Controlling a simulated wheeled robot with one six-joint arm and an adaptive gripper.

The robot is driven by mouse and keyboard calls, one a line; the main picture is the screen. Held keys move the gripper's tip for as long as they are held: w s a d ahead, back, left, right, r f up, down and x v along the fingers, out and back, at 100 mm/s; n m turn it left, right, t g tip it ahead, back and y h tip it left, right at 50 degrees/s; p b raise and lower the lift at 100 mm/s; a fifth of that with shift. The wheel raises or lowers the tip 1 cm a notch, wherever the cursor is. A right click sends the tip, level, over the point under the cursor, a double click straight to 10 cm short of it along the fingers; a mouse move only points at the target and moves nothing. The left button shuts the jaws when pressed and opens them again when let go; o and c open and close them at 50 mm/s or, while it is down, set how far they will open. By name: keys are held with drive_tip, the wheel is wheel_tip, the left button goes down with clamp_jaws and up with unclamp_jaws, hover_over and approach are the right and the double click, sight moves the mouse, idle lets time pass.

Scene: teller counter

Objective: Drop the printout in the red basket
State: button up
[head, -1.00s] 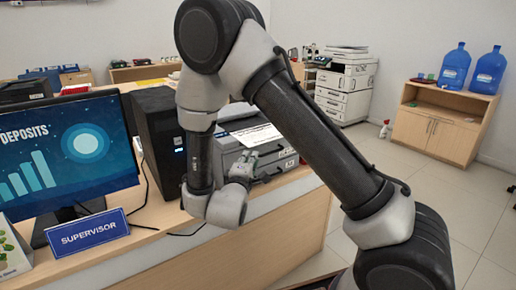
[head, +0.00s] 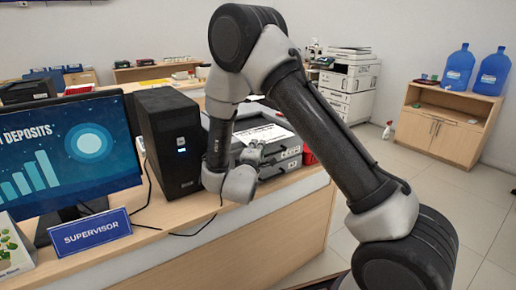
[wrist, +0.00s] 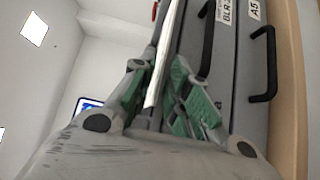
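The printout (head: 265,134) is a white sheet with dark print, lying over the front of the grey printer (head: 292,161) on the counter. In the wrist view the printout (wrist: 167,55) shows edge-on as a thin white strip between the two green-padded fingers. My gripper (head: 257,153) is at the near edge of the sheet, in front of the printer. In the wrist view my gripper (wrist: 160,68) has its fingers apart, one on each side of the sheet, with gaps visible. A red piece (head: 308,155) shows behind the printer's right side, mostly hidden; it may be the red basket.
A black computer tower (head: 170,140) stands left of my gripper, with a monitor (head: 70,150) and a supervisor sign (head: 90,231) further left. Printer drawer handles (wrist: 264,65) are close to my fingers. Open floor lies right of the counter.

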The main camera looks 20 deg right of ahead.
drive_tip(key=shift+c, duration=0.2)
clamp_jaws()
wheel_tip(320, 180, up, 2)
drive_tip(key=shift+r, duration=0.25)
